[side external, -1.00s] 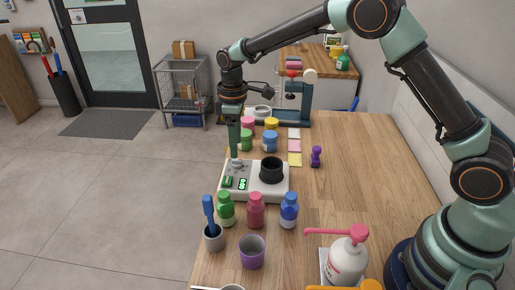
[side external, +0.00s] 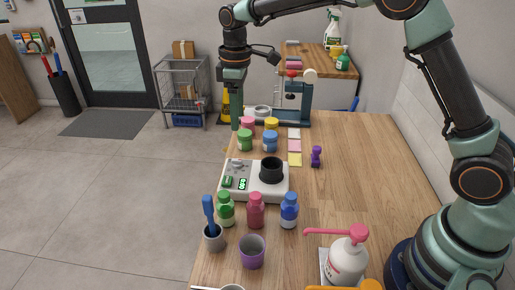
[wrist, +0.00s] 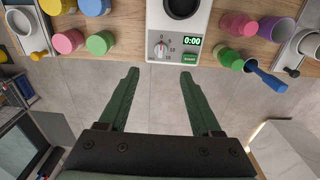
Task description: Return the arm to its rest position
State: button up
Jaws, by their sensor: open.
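My gripper (side external: 236,112) hangs fingers-down in the side view, raised above the counter's left edge beyond the white hot plate device. In the wrist view my gripper (wrist: 158,78) shows two green fingers spread apart with nothing between them. Below them is bare floor, with the counter's edge at the top of the picture. The white device (side external: 258,194) has a knob, a green button and a lit display, and it carries a black cup (side external: 271,170). It also shows in the wrist view (wrist: 160,50), beyond my fingertips.
Green (side external: 227,211), pink (side external: 256,212) and blue (side external: 289,212) bottles stand in front of the device, near a purple cup (side external: 252,253). Several coloured jars (side external: 270,141) stand behind it. A pump bottle (side external: 347,260) is at the front right.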

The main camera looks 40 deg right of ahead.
jog(key=s+d+r+m+t, duration=0.35)
jog(key=s+d+r, duration=0.25)
jog(key=s+r, duration=0.35)
jog(key=s+d+f+m+t, duration=0.1)
jog(key=s+m, duration=0.1)
jog(key=s, duration=0.4)
jog(key=s+d+f+m+t, duration=0.1)
jog(key=s+d+m, duration=0.1)
jog(key=s, duration=0.3)
jog(key=shift+s+d+f+m, duration=0.25)
jog(key=shift+s+m, duration=0.15)
jog(key=shift+m, duration=0.25)
